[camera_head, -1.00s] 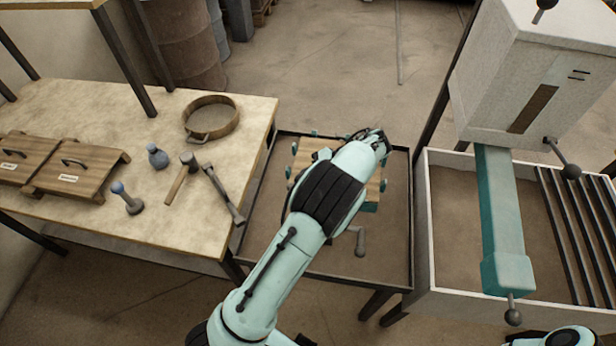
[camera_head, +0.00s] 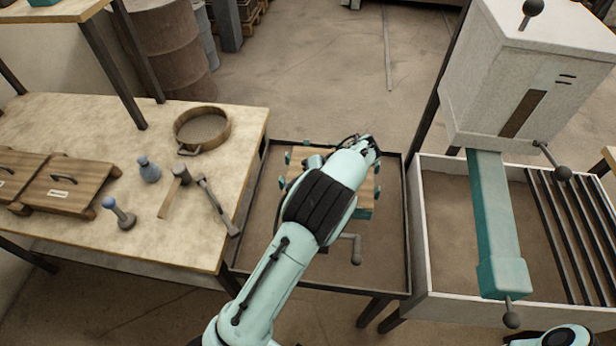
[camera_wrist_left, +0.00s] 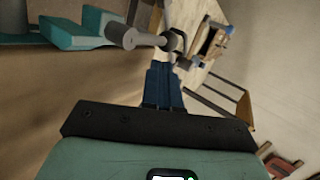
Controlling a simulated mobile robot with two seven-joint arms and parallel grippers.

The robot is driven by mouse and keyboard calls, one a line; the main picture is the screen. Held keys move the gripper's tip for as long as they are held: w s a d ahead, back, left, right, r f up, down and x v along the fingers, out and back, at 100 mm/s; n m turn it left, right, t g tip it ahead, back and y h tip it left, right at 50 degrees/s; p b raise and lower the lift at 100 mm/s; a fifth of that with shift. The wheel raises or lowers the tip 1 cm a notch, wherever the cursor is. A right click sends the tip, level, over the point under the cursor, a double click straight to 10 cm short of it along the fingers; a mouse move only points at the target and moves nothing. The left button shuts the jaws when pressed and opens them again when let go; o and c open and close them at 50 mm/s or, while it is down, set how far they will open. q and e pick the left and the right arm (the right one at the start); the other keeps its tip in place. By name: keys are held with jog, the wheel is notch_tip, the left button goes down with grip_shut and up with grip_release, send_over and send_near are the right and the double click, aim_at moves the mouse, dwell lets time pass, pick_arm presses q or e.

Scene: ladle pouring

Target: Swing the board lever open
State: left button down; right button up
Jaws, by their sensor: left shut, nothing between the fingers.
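The board (camera_head: 364,212), pale wood with teal pieces around it, sits in the black-rimmed tray in the middle of the head view, largely covered by my left arm. A grey cranked lever (camera_head: 355,250) shows at its near side, below my forearm. In the left wrist view, my left gripper (camera_wrist_left: 165,68) is shut and empty, its dark blue fingers close together. Their tips are close to a grey lever (camera_wrist_left: 122,34) with a thick round end; I cannot tell whether they touch. The fingers are hidden in the head view. My right gripper is not in view.
A worktable (camera_head: 130,240) at left holds a sieve (camera_head: 202,128), a hammer (camera_head: 174,190), other tools and wooden boxes. A white furnace box (camera_head: 500,85) stands above a sand bin (camera_head: 425,230) at right. The tray's (camera_head: 395,280) near right corner is clear.

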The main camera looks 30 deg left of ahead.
pick_arm(q)
jog(key=p+v, duration=0.3)
jog(key=v, duration=1)
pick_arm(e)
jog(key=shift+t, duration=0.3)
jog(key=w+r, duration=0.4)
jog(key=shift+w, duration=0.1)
pick_arm(q)
jog(key=shift+f, duration=0.1)
